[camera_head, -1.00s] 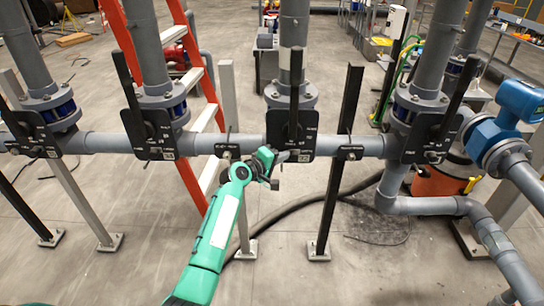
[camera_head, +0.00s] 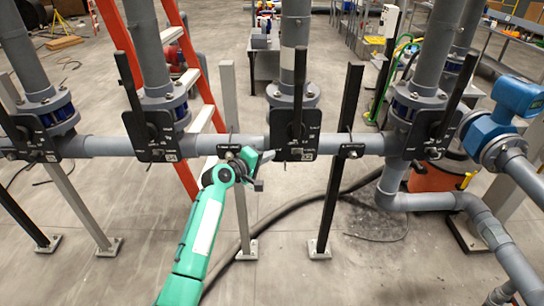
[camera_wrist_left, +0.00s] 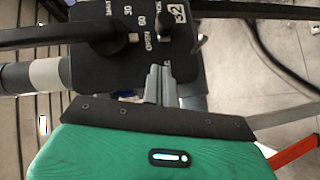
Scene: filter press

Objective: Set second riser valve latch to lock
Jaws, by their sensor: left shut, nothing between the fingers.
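Several grey risers stand along a horizontal pipe, each with a black valve plate and a long black handle. The second riser's plate from the left (camera_head: 152,137) has its handle (camera_head: 128,82) tilted up to the left. The third plate from the left (camera_head: 295,146) has an upright handle (camera_head: 298,85). My left gripper (camera_head: 268,157) is shut and empty, just left of that third plate's lower edge. In the left wrist view, the shut fingers (camera_wrist_left: 158,84) point at a labelled black plate (camera_wrist_left: 150,62); a small dark peg (camera_wrist_left: 199,16) shows there. Contact cannot be told. My right gripper is out of view.
The horizontal pipe (camera_head: 103,146) runs behind my gripper. A dark post (camera_head: 336,165) stands to its right and a grey post (camera_head: 241,208) beside it. An orange ladder (camera_head: 190,50) stands behind. A dark hose (camera_head: 300,203) lies on the floor.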

